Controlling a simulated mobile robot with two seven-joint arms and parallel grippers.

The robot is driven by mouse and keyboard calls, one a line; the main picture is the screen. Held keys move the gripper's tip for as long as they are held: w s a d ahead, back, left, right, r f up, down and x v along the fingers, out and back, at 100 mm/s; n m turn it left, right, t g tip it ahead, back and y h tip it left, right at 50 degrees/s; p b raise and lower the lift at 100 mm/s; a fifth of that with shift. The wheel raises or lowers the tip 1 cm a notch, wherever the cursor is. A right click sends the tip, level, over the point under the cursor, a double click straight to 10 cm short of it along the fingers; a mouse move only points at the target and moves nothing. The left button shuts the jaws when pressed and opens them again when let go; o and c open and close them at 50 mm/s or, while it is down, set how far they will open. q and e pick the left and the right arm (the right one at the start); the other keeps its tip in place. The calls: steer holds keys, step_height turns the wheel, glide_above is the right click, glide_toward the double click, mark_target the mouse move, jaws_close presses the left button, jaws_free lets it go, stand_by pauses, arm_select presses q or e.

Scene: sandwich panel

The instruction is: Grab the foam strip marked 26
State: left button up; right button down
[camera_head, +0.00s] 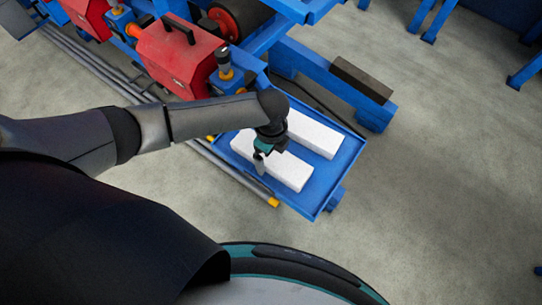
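Two white foam strips lie side by side on a blue tray (345,163). The near strip (287,170) is partly hidden by my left gripper (259,166). The far strip (315,134) is partly hidden by my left wrist. No number can be read on either strip. My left gripper points down at the left part of the near strip. Its fingers are small and overlap the strip in the picture. I cannot tell whether they touch it or how wide they are apart. My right gripper is out of view.
The tray joins a blue machine frame with red boxes (180,55) behind my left arm. Metal rails with a yellow end (273,202) run along the tray's near left edge. A dark block (361,79) sits on a blue beam. Grey floor (450,190) to the right is clear.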

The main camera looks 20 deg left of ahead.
arm_select(q)
steer(key=c, duration=1.1)
steer(key=shift+r, duration=0.1)
